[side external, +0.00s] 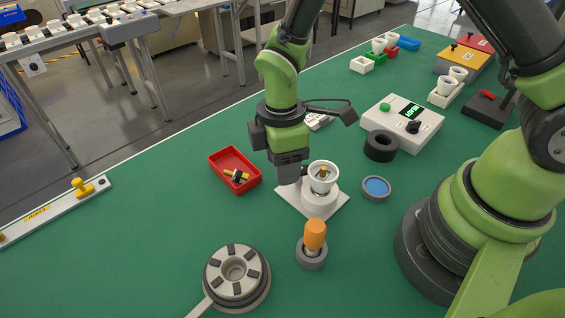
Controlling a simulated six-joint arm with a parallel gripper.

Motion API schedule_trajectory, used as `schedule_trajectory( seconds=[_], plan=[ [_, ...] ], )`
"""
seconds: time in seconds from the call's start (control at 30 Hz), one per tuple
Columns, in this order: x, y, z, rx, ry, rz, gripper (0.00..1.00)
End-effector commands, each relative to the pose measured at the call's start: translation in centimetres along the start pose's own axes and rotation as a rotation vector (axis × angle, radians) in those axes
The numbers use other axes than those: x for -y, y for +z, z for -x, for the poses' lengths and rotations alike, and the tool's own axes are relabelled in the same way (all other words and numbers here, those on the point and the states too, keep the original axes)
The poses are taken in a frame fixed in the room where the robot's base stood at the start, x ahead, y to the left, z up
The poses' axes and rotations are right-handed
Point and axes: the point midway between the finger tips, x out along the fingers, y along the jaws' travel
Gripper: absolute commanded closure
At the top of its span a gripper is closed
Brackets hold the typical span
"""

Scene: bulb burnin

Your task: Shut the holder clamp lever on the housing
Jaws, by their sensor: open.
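A white cup-shaped housing (323,171) stands upright in a white round holder (319,204) on a pale square base plate (290,199). A small brass-coloured part shows inside the housing's mouth. My gripper (289,178) points down just left of the housing, close to the holder. Its fingers are seen edge-on, and whether they touch anything cannot be told. No clamp lever can be made out on the holder; my gripper covers its left side. A grey round fixture (236,268) with several dark pads and a handle (201,306) sits at the front.
An orange-handled tool (314,236) stands in a grey ring socket in front of the holder. A red tray (236,160) with small parts lies left. A blue-topped round dish (376,187), a black ring (381,146) and a meter box (402,123) stand right. The left mat is mostly clear.

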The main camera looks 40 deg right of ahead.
Motion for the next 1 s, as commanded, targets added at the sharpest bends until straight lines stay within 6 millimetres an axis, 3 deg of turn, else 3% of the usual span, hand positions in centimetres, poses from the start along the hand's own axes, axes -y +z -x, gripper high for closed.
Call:
schedule_trajectory(
  seconds=[0.37, 0.6, 1.0],
  plan=[
    [-0.02, -0.01, -0.86, -0.001, 0.001, 0.0, 0.54],
    [-0.02, 0.0, -0.84, -0.001, 0.001, 0.0, 1.0],
    [-0.28, -0.11, -0.81, -0.004, 0.001, -0.065, 1.0]
  ],
)
